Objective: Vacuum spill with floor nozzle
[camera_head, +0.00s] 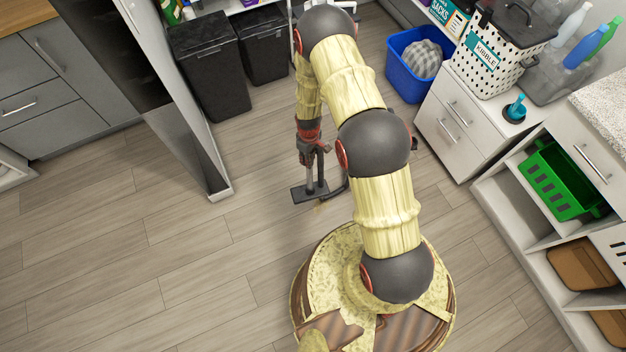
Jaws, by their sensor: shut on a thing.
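My gripper (313,147) points down in the middle of the head view and is shut on the vacuum wand. The wand runs down to a dark, flat floor nozzle (310,193), which is on or just above the wooden floor. A small patch of tan spill (319,208) shows on the floor by the front edge of the nozzle. Some of it may be hidden under the nozzle or behind my arm. A dark hose or tube shows to the right of the nozzle, partly behind my arm.
Two black bins (210,62) stand at the back left beside a white partition (215,180). A blue bin (413,62) with a grey round thing stands at the back right. White drawers (450,120) and shelves with a green basket (562,180) line the right. The left floor is clear.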

